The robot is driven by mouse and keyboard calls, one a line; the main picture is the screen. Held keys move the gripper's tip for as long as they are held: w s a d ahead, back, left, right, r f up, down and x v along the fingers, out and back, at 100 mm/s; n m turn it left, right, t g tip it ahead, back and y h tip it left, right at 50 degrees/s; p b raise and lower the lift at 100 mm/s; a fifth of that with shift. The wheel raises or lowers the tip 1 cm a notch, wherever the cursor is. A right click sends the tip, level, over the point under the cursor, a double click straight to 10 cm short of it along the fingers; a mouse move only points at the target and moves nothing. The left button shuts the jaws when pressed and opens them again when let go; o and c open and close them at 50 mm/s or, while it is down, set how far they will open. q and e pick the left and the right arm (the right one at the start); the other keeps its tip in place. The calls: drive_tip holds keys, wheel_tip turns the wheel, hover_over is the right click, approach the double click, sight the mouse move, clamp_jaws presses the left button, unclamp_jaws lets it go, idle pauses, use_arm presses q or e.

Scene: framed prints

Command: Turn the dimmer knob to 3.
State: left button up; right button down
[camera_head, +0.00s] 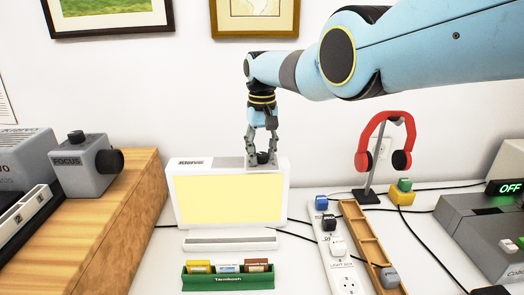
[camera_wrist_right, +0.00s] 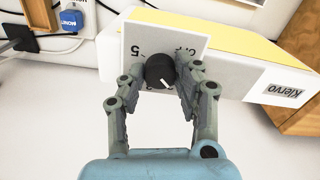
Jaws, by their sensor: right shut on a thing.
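The dimmer knob (camera_wrist_right: 160,71) is black and round with a white pointer line, set on top of the white light box (camera_head: 180,215), whose front panel glows pale yellow. In the right wrist view the dial plate shows a 5 and part of an OFF mark; other marks are hidden by my fingers. The pointer line slants to the lower right in that view; which number it marks I cannot tell. My right gripper (camera_head: 262,160) reaches down from above, its fingers shut on the knob from both sides, as the right wrist view (camera_wrist_right: 158,84) also shows. My left gripper is out of view.
Red headphones (camera_head: 363,160) hang on a stand to the right. A white power strip (camera_head: 343,275) with plugs and a wooden tray (camera_head: 362,235) lie nearby. A green holder (camera_head: 228,281) stands in front. A grey FOCUS box (camera_head: 80,170) sits on a wooden block at left.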

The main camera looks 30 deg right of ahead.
sight(262, 154)
drive_tip(key=m, duration=0.6)
drive_tip(key=shift+m, duration=0.3)
drive_tip(key=m, duration=0.5)
drive_tip(key=shift+m, duration=0.4)
drive_tip(key=c, duration=0.9)
unclamp_jaws()
drive_tip(key=shift+c, duration=0.2)
drive_tip(key=shift+r, duration=0.1)
wheel_tip(262, 154, up, 12)
